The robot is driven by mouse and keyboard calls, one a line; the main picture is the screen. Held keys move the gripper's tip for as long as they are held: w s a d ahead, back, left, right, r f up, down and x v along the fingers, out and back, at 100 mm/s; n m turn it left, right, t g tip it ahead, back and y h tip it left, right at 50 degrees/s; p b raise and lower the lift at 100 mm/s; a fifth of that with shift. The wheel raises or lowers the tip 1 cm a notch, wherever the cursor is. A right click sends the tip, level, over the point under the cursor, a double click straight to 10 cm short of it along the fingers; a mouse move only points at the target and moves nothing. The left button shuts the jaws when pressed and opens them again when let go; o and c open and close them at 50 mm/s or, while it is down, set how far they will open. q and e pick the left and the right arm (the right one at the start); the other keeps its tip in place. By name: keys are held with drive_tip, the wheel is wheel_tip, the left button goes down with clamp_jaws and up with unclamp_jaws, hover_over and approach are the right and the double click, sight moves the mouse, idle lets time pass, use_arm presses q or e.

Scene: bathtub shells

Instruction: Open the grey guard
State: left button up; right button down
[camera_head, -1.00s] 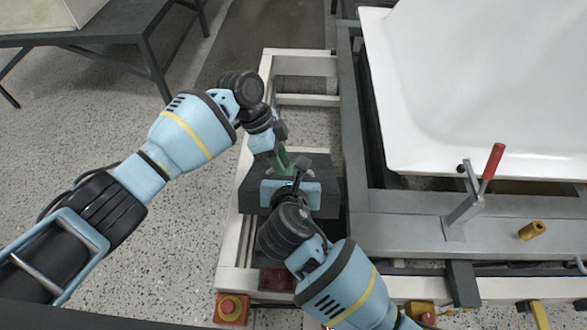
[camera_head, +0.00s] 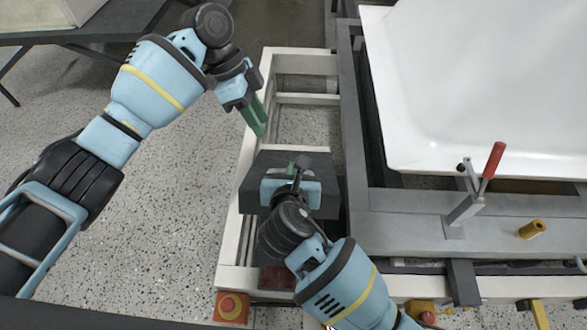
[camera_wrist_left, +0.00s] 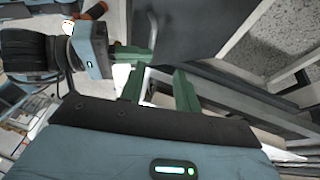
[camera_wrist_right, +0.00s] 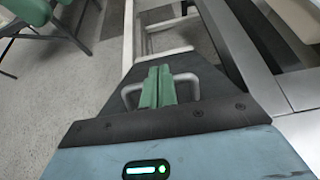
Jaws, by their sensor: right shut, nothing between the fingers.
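The grey guard (camera_head: 262,168) is a dark grey plate low on the white frame, left of the tub. A light grey U-shaped handle (camera_wrist_right: 129,96) shows in the right wrist view. My right gripper (camera_wrist_right: 158,86) is shut with nothing gripped; its green fingers are at the handle, whose bar shows on both sides of them. I cannot tell whether they pass through the loop. In the head view, the right wrist covers much of the guard. My left gripper (camera_head: 260,122) is open and empty, above the frame's left rail, apart from the guard. Its spread fingers show in the left wrist view (camera_wrist_left: 158,92).
A white bathtub shell (camera_head: 460,90) rests on the grey frame at right. A red-handled clamp (camera_head: 490,165) and a yellow peg (camera_head: 532,229) stand before it. A red button (camera_head: 230,307) is at the front left. Speckled floor is clear at left.

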use_arm(q)
drive_tip(key=w+a+f+n+t+h, duration=0.1)
drive_tip(key=a+f+n+t, duration=0.25)
drive_tip(key=f, duration=0.45)
drive_tip(key=a+f+n+t, duration=0.3)
drive_tip(key=a+f+t, duration=0.15)
drive_tip(key=f, duration=0.35)
drive_tip(key=s+a+f+n, duration=0.1)
drive_tip(key=s+f+n, duration=0.1)
drive_tip(key=s+f, duration=0.6)
drive_tip(key=s+f+n+y, duration=0.15)
drive_tip(key=s+f, duration=0.25)
drive_tip(key=s, duration=0.6)
drive_tip(key=s+f+n+y, duration=0.15)
drive_tip(key=s+f, duration=0.35)
drive_tip(key=s, duration=0.5)
drive_tip(key=s+r+n, duration=0.2)
drive_tip(key=s, duration=0.8)
drive_tip(key=s+r+n, duration=0.2)
drive_tip(key=s, duration=0.9)
drive_tip(key=shift+a+r+t+y, duration=0.25)
drive_tip(key=shift+a+t+y, duration=0.05)
drive_tip(key=shift+a, duration=0.05)
drive_tip(key=shift+s+r, duration=0.1)
